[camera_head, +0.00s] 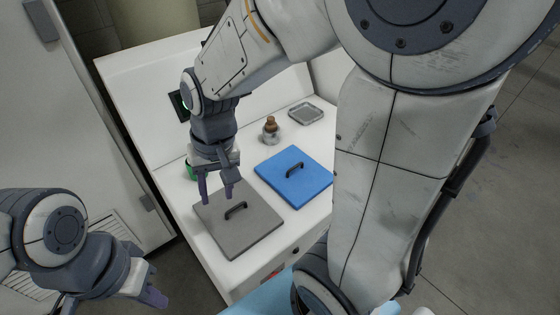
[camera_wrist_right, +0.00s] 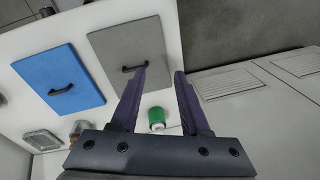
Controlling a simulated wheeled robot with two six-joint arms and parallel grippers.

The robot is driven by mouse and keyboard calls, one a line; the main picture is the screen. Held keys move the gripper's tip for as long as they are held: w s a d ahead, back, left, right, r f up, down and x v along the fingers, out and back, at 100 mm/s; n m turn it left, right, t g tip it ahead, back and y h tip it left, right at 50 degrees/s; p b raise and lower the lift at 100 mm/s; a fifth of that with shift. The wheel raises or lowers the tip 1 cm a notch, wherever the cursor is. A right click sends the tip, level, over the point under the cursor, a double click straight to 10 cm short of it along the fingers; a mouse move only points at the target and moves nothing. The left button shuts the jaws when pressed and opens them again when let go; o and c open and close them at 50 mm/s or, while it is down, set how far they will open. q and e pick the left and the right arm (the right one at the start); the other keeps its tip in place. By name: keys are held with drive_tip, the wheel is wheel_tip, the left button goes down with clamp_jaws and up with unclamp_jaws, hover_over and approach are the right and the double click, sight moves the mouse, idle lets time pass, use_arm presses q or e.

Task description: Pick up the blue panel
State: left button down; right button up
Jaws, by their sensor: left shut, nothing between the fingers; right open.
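The blue panel (camera_head: 294,178) is a flat square with a dark handle on top. It lies on the white counter, right of a grey panel (camera_head: 237,218) with a similar handle. In the right wrist view the blue panel (camera_wrist_right: 57,82) is at the left and the grey panel (camera_wrist_right: 128,50) is nearer the fingers. My right gripper (camera_head: 217,197) is open and empty, above the far left part of the grey panel, left of the blue panel. It also shows in the right wrist view (camera_wrist_right: 158,85). My left gripper (camera_head: 153,298) is shut and empty, low at the left, away from the counter.
A green can (camera_wrist_right: 156,119) stands near the grey panel, partly hidden behind my right gripper in the head view. A brown-topped bottle (camera_head: 270,129) and a small grey tray (camera_head: 305,113) sit at the counter's back. My right arm crosses above the counter.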

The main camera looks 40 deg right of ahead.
drive_tip(key=w+d+f+m, duration=0.2)
drive_tip(key=w+d+m, duration=0.4)
drive_tip(key=d, duration=0.5)
drive_tip(key=m+t+h+b, duration=0.1)
drive_tip(key=m, duration=0.7)
approach(298, 164)
drive_tip(key=f, duration=0.3)
drive_tip(key=shift+w+a+f, duration=0.1)
drive_tip(key=shift+a, duration=0.3)
drive_tip(key=f, duration=0.2)
drive_tip(key=w+f, duration=0.1)
drive_tip(key=f, duration=0.1)
drive_tip(key=shift+d+f+p, duration=0.25)
drive_tip(key=shift+f+p, duration=0.05)
drive_tip(key=shift+p, duration=0.05)
drive_tip(key=shift+w+f, duration=0.1)
drive_tip(key=shift+f, duration=0.45)
clamp_jaws()
